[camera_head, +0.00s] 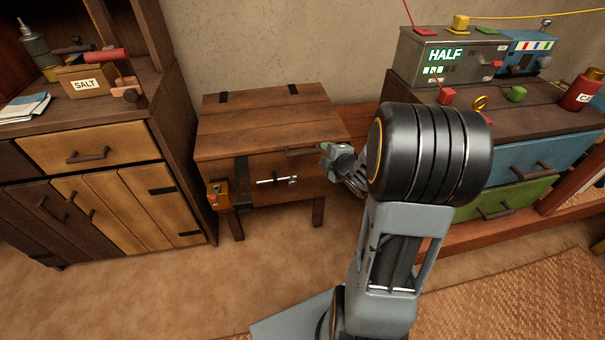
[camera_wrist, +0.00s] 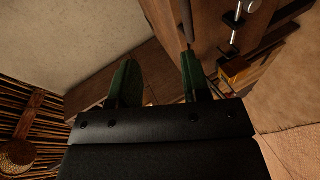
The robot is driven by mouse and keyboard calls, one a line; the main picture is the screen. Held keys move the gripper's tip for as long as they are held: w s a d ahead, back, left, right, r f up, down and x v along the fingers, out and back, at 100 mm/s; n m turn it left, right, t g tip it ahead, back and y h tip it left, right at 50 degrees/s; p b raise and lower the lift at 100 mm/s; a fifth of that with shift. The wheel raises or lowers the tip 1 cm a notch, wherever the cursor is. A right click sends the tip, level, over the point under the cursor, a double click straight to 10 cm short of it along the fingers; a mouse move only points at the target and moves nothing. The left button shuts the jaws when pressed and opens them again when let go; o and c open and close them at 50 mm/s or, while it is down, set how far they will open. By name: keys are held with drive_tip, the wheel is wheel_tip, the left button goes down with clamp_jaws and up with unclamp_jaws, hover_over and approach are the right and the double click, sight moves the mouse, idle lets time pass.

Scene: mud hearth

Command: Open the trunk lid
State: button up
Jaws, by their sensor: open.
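The wooden trunk (camera_head: 215,168) stands on legs against the wall in the head view, with its plank lid (camera_head: 265,120) shut. A dark bar handle (camera_head: 303,151) runs along the lid's front edge. A metal bolt (camera_head: 277,181) sits on the trunk's front below it and also shows in the wrist view (camera_wrist: 240,14). My gripper (camera_head: 332,156) is at the handle's right end, in front of the trunk. In the wrist view my gripper (camera_wrist: 158,75) is open with nothing seen between its green fingers. The handle's end (camera_wrist: 186,22) appears beyond the right finger; contact is unclear.
A cabinet (camera_head: 90,150) stands to the left, and a drawer bench (camera_head: 545,160) with a metal device (camera_head: 445,58) stands right. My arm hides part of the bench. Floor before the trunk is clear.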

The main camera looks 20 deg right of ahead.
sight(304, 154)
wheel_tip(304, 154, down, 7)
drive_tip(key=n+t+y+b, duration=0.2)
drive_tip(key=n+y+b, duration=0.1)
drive_tip(key=shift+n, duration=0.3)
drive_tip(key=b+x, duration=0.3)
drive_tip(key=x, duration=1)
drive_tip(key=shift+a+r, duration=0.1)
clamp_jaws()
